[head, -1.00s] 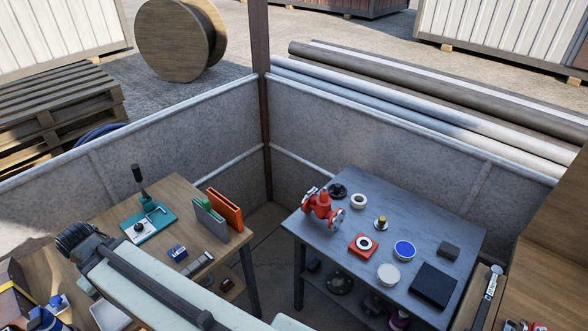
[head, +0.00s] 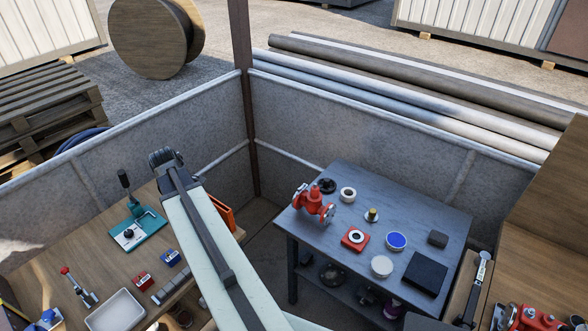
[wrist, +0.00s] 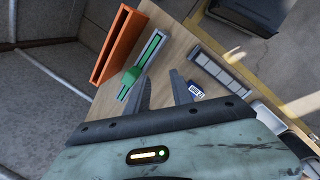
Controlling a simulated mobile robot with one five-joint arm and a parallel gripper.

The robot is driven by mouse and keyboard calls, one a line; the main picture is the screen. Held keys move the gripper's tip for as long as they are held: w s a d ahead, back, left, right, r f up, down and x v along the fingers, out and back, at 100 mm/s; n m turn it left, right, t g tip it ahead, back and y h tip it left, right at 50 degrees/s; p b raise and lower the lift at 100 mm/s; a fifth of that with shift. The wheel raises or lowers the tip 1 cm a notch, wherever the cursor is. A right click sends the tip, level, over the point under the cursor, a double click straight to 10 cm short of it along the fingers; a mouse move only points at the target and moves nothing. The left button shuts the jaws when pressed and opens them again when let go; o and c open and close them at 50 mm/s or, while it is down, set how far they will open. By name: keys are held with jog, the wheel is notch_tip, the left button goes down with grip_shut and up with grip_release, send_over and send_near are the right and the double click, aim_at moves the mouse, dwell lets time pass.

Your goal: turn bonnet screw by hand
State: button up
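A red flanged valve (head: 313,203) stands at the left end of the blue-grey table in the head view. A small brass piece (head: 371,215) stands apart on the same table; I cannot tell whether it is the bonnet screw. Another red object, seemingly a valve (head: 535,319), is cut off at the bottom right. My gripper (head: 165,157) is over the far side of the left wooden bench, well away from the red valve. In the wrist view its two fingers (wrist: 160,82) are apart with nothing between them. No valve shows in the wrist view.
The blue-grey table (head: 340,180) also holds rings, a red block (head: 355,239), a blue-topped dish (head: 395,241) and a black pad (head: 425,273). The wooden bench (head: 75,235) holds a teal tray (head: 137,231). An orange holder (wrist: 118,45) and green holder (wrist: 142,68) are near my fingers. Grey partitions stand behind.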

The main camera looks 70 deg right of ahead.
jog(key=s+d+r+n+h+p, duration=0.1)
jog(key=s+d+n, duration=0.1)
jog(key=s+d, duration=0.65)
jog(key=s+d+r+n, duration=0.15)
jog(key=s+d, duration=0.45)
jog(key=d, duration=0.6)
jog(key=n+g, duration=0.2)
jog(key=n, duration=0.1)
send_near(301, 186)
jog(key=b+x, duration=0.7)
jog(key=x, duration=0.1)
jog(key=shift+s+d+f, duration=0.1)
jog(key=shift+s+d, duration=0.05)
grip_shut()
